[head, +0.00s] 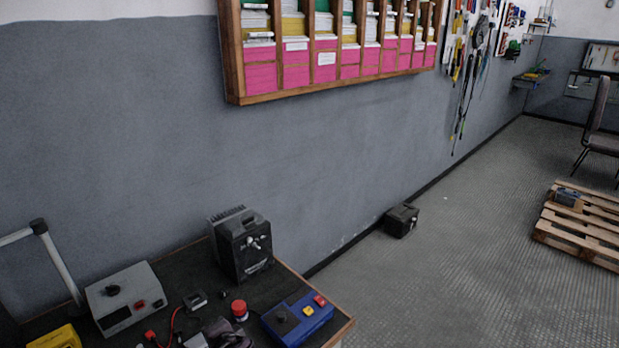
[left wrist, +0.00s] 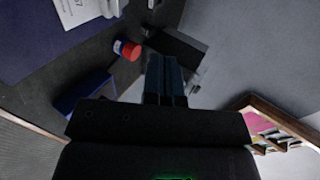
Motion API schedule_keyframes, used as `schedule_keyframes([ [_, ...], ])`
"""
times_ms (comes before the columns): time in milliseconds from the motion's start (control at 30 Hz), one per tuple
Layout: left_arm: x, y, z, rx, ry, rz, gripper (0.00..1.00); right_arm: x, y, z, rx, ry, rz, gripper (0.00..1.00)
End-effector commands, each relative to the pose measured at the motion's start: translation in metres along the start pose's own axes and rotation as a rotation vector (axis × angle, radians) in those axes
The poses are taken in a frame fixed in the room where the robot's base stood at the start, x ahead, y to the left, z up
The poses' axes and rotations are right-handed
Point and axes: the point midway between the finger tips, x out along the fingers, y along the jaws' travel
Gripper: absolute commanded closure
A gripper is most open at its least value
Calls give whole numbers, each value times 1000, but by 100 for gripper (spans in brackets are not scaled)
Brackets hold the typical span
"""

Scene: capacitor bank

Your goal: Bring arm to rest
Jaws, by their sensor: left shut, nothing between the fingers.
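My left gripper (left wrist: 163,62) shows in the left wrist view with its dark fingers together and nothing between them. It is over or near the workbench, apart from the red-capped piece (left wrist: 127,49) and the blue box (left wrist: 85,95). In the head view I cannot clearly make out my left gripper; a dark shape at the bottom edge is too unclear to name. My right gripper is in neither view.
The workbench (head: 185,262) holds a black box (head: 241,245), a grey instrument (head: 125,298), a red button (head: 239,309) and a blue control box (head: 297,318). A wall shelf (head: 330,75) hangs above. A wooden pallet (head: 582,228) lies right; the floor between is mostly clear.

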Motion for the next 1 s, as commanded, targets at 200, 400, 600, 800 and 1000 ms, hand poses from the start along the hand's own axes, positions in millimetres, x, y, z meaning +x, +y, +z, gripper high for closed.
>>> schedule_keyframes([
  [200, -20, -4, -58, -53, 325, 117, 100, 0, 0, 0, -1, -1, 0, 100],
  [400, -59, 3, -85, -245, 626, 288, 100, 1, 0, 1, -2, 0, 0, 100],
  [600, -86, 10, -61, -534, 812, 406, 100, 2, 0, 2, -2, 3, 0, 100],
  [800, -90, 18, -2, -786, 831, 431, 100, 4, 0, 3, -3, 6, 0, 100],
  [1000, -84, 48, 76, -949, 698, 435, 100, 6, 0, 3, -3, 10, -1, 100],
])
